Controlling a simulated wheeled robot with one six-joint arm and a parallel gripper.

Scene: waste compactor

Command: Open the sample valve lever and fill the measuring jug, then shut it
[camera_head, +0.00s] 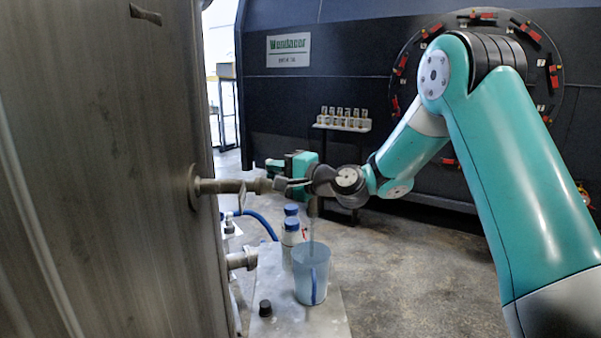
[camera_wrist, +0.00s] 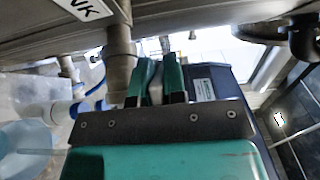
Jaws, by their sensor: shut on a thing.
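My gripper (camera_head: 273,165) is at the valve on the end of the pipe (camera_head: 232,186) that comes out of the grey wall. In the wrist view its two teal fingers (camera_wrist: 160,75) are closed on a grey piece between them, which looks like the valve lever (camera_wrist: 155,91). The lever's exact angle is hard to tell. The translucent pale blue measuring jug (camera_head: 311,262) stands upright on a metal shelf below. A thin, clear stream (camera_head: 311,230) comes down from the valve's outlet side into the jug. The jug's liquid level is unclear.
A second pipe stub (camera_head: 243,260) juts from the wall. A rack of small vials (camera_head: 343,120) stands farther back.

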